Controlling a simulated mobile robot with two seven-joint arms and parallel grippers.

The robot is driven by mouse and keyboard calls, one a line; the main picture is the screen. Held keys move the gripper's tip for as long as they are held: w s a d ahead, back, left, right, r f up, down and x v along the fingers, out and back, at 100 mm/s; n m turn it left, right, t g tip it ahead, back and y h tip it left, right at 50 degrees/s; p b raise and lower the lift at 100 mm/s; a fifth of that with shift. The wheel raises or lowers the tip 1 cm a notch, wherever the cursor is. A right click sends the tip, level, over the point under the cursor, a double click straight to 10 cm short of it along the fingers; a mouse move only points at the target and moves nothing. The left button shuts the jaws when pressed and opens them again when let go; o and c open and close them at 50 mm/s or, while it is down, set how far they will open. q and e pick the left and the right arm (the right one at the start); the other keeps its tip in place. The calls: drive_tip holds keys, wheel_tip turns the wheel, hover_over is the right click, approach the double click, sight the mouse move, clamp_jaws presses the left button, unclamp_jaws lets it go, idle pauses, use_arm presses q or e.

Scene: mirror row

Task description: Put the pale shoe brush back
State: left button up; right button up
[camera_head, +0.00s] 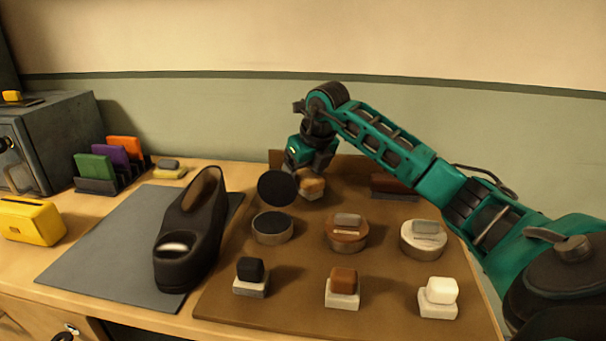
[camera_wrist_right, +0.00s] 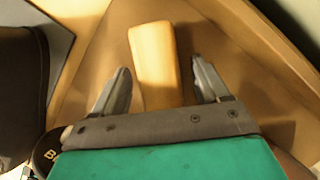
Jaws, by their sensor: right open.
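A light tan wooden block, which looks like the pale shoe brush (camera_head: 313,187), is at the back of the brown board (camera_head: 225,300). It also shows in the right wrist view (camera_wrist_right: 153,50). My right gripper (camera_head: 312,172) is just above and behind it in the head view. In the wrist view its fingers (camera_wrist_right: 160,85) are spread on either side of the block, with gaps, not closed on it. The brush's near end is hidden behind the gripper body. My left gripper is not in view.
A dark brown brush (camera_head: 393,186) lies at the back right, partly behind my right arm. An open black tin (camera_head: 272,229), a brown tin (camera_head: 346,236) and a white tin (camera_head: 423,243) stand mid-board, with several small blocks in front. A black shoe (camera_head: 190,235) stands on a grey mat (camera_head: 100,255).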

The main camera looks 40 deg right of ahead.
drive_tip(key=p+v, duration=0.1)
drive_tip(key=v, duration=1)
drive_tip(key=shift+r+p, duration=0.15)
drive_tip(key=shift+p, duration=0.15)
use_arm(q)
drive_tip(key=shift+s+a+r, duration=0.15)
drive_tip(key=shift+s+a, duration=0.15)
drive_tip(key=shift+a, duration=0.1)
use_arm(e)
drive_tip(key=shift+s+r, duration=0.25)
drive_tip(key=shift+r, duration=0.25)
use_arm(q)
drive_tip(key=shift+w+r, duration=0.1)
